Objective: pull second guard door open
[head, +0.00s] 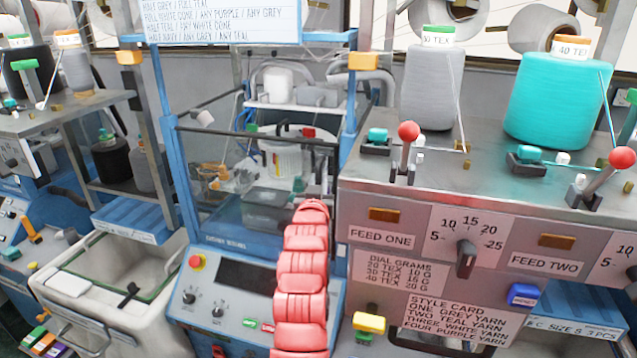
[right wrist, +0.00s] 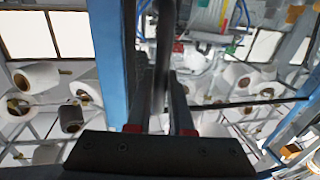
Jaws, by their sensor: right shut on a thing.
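A clear guard door (head: 222,165) with a dark top rail stands between the blue posts of the middle machine, above its control panel. It looks upright and about flush with the posts; any small gap cannot be told. My right arm reaches up from below in front of it, and my right gripper (head: 292,133) is at the door's top rail. In the right wrist view my right gripper (right wrist: 160,120) is shut on a dark bar (right wrist: 165,55), which looks like part of the door's handle or rail. The arm hides the door's lower right part. My left gripper is not in view.
The control panel (head: 235,290) with a red stop button (head: 196,262) lies below the door. On the right, a grey yarn cone (head: 432,90) and a teal cone (head: 560,100) stand on a feed unit with red-knobbed levers. A glass-lidded bin (head: 75,308) stands at left.

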